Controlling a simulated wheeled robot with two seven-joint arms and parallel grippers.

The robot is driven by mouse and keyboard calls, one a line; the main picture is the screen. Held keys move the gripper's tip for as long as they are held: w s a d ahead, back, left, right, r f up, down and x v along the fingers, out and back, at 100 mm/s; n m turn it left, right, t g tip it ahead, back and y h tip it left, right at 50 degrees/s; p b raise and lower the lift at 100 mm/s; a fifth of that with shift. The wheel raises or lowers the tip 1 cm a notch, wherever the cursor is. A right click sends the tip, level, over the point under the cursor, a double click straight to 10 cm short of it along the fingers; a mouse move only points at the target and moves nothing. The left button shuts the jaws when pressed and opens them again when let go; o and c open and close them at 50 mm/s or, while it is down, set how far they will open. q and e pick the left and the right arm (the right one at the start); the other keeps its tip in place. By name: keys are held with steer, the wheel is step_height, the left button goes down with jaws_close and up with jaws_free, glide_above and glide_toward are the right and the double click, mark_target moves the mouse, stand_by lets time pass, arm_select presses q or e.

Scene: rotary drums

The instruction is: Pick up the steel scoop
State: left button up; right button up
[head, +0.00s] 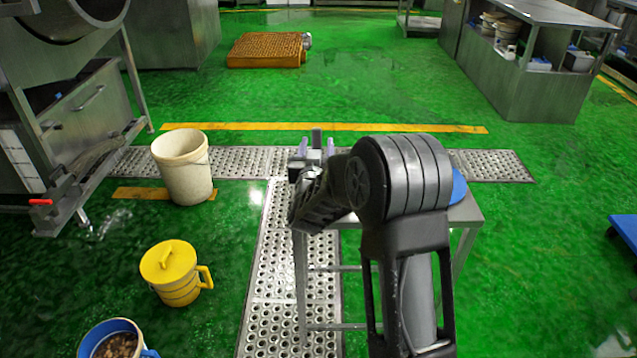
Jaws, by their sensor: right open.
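My right gripper (317,148) is over the far left part of a small steel table (468,212), with its two fingers apart and pointing away from me. A small grey upright piece shows between the fingers; I cannot tell whether it is part of the gripper or of the steel scoop. I cannot make out the scoop anywhere else, and my right arm hides most of the tabletop. My left gripper is out of view.
A blue round item (459,187) shows on the table's right side. A white bucket (184,167), a lidded yellow jug (172,272) and a blue container (116,341) stand on the floor to the left. A steel machine (85,110) stands at left.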

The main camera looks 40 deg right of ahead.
stand_by(0.6)
jaws_close()
stand_by(1.2)
